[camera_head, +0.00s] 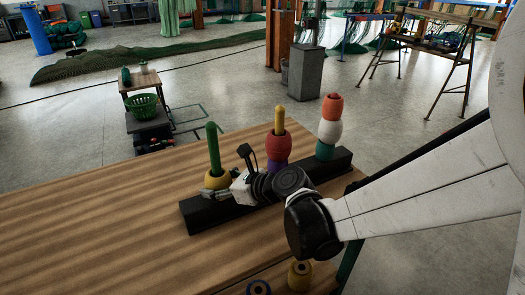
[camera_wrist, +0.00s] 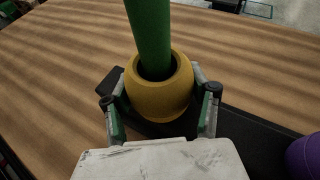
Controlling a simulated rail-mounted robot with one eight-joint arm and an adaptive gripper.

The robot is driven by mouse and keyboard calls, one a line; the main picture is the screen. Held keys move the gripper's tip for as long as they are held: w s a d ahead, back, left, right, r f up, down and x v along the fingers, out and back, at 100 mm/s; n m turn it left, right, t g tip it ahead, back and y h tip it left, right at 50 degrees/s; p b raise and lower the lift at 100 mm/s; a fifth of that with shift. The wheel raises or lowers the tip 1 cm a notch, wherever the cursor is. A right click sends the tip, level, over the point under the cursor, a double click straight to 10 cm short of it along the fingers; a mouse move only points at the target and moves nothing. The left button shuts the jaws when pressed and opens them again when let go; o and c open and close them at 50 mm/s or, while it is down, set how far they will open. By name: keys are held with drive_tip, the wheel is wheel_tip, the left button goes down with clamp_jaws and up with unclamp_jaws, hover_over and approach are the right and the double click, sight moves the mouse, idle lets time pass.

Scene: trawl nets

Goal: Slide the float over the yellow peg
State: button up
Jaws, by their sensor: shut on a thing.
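A yellow float (camera_head: 214,180) sits low around the green peg (camera_head: 212,147), at the left end of a black base (camera_head: 196,216). My gripper (camera_head: 217,186) is shut on this float. In the wrist view, its fingers (camera_wrist: 160,93) press on both sides of the yellow float (camera_wrist: 160,104), and the green peg (camera_wrist: 150,35) rises through its hole. The yellow peg (camera_head: 279,119) stands mid-base, with a red float (camera_head: 279,146) above a purple float (camera_head: 276,165) around it. My arm hides part of the base.
The right-hand stack has an orange float (camera_head: 333,106), a white float (camera_head: 330,132) and a green float (camera_head: 325,151). A loose blue float (camera_head: 259,288) and a loose yellow float (camera_head: 300,275) are at the table's front. The table (camera_head: 90,225) is clear at left.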

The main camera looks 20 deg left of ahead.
drive_tip(key=shift+c, duration=1.4)
drive_tip(key=shift+r+p, duration=7.75)
drive_tip(key=shift+r, duration=4.3)
